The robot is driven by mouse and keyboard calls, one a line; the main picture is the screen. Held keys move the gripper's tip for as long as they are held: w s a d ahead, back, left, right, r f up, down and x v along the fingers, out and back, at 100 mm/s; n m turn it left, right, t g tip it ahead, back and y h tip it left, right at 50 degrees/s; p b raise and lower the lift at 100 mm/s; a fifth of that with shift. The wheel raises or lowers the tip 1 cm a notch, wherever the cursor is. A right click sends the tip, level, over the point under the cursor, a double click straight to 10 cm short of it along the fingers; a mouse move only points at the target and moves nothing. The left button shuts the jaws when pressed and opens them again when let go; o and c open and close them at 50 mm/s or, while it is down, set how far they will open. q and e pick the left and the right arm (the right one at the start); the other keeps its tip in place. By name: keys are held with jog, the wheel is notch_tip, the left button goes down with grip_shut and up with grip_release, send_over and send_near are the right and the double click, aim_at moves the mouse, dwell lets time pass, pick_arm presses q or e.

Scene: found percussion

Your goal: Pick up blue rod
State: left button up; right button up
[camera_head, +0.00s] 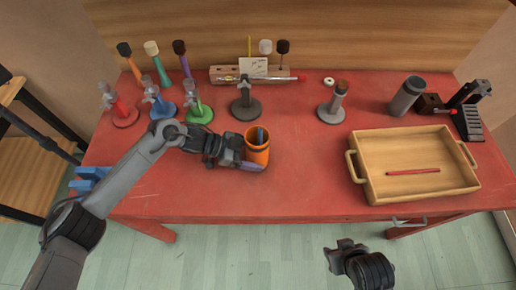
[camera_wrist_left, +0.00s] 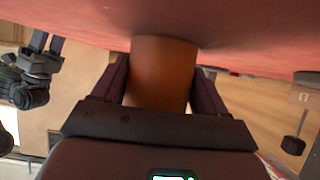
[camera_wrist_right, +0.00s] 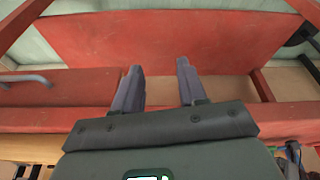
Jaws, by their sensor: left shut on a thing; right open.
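A blue rod (camera_head: 260,135) stands in an orange cup (camera_head: 258,153) near the middle of the red table; only its top shows above the rim. My left gripper (camera_head: 250,163) is shut on the cup, with its fingers on either side of it; the cup (camera_wrist_left: 162,75) also shows between the fingers in the left wrist view. The cup stands upright on the table as far as I can see. My right gripper (camera_head: 342,250) is open and empty in front of the table edge, and its fingers (camera_wrist_right: 158,85) show apart in the right wrist view.
A wooden tray (camera_head: 362,172) with a red rod (camera_head: 413,171) lies at right. Several clamp stands, such as the green one (camera_head: 196,108), line the back left. A wooden rack (camera_head: 222,75) holds mallets at the back. The table (camera_head: 310,185) is clear between cup and tray.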

aim_at(261, 136)
jog(key=w+a+r+n+t+y, duration=0.1)
jog(key=w+a+r+t, duration=0.1)
jog(key=w+a+r, duration=0.1)
jog(key=w+a+r+n+t+y, duration=0.1)
jog(key=w+a+r+n+t, duration=0.1)
jog(key=w+a+r+t, duration=0.1)
jog(key=w+a+r+n+t+y, duration=0.2)
jog(key=w+a+r, duration=0.2)
jog(key=w, duration=0.3)
jog(key=shift+a+r+t, duration=0.1)
jog(key=shift+a+t, duration=0.05)
jog(key=shift+t, duration=0.25)
jog(key=w+a+r+m+t+y, duration=0.2)
jog(key=w+a+r+t+y, duration=0.25)
jog(key=r, duration=0.45)
jog(key=shift+m+t+h, duration=0.3)
jog(key=shift+t+h, duration=0.05)
jog(key=shift+h, duration=0.6)
jog(key=shift+s+a+r+x, duration=0.15)
jog(key=shift+a+x, duration=0.25)
jog(key=shift+x, duration=1.6)
jog(key=shift+s+a+r+x, duration=0.15)
jog(key=shift+a+x, duration=0.3)
jog(key=shift+x, duration=1.55)
jog(key=shift+s+a+x, duration=0.2)
jog(key=shift+a+x, duration=0.2)
jog(key=shift+x, duration=1.6)
